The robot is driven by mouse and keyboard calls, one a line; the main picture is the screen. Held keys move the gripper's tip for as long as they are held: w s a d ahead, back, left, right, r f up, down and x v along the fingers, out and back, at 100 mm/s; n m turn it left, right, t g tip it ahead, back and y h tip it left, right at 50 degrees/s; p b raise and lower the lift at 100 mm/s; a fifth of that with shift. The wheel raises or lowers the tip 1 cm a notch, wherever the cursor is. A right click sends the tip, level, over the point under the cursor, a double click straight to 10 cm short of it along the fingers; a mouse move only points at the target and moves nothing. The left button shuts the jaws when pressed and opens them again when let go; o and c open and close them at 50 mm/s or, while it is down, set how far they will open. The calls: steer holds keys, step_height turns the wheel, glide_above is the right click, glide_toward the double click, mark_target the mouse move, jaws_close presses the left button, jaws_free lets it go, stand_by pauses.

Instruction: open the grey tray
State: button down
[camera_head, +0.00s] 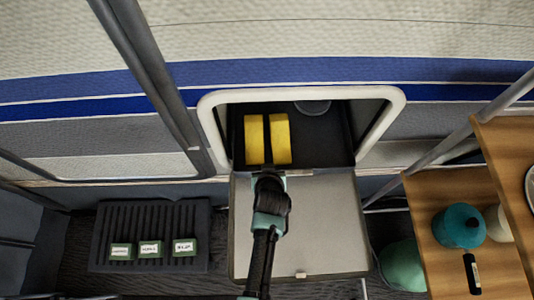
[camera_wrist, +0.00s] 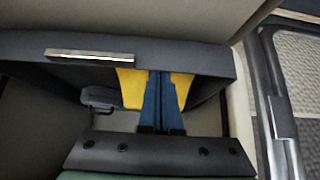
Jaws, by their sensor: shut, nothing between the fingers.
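The grey tray (camera_head: 320,220) is a flat, pale grey panel with a dark edge. In the head view it lies lowered, extending outward below the open hatch in the striped wall. A small light catch (camera_head: 301,275) shows near its front edge. My gripper (camera_head: 268,172) is shut and empty at the hatch's lower lip, above the panel's inner left part. In the wrist view its blue fingers (camera_wrist: 160,80) are together, in front of yellow pieces (camera_wrist: 131,88). Whether they touch anything is unclear. My arm hides part of the panel.
Two yellow blocks (camera_head: 280,138) stand inside the hatch, with a round grey item (camera_head: 312,107) behind. A dark crate (camera_head: 200,215) with green boxes is at left. A wooden table (camera_head: 445,265) with a teal kettle (camera_head: 459,227) is at right. A pole (camera_head: 150,70) crosses upper left.

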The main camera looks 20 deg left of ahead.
steer(key=s+d+p, duration=0.1)
steer(key=s+d, duration=0.1)
steer(key=s, duration=0.3)
steer(key=s+d+p, duration=0.1)
steer(key=s+d, duration=0.1)
steer(key=s, duration=0.3)
steer(key=s+d+p, duration=0.1)
steer(key=s+d, duration=0.1)
steer(key=s, duration=0.3)
steer(key=shift+s+d+p, duration=0.15)
steer(key=shift+d+p, duration=0.05)
steer(key=shift+p, duration=0.15)
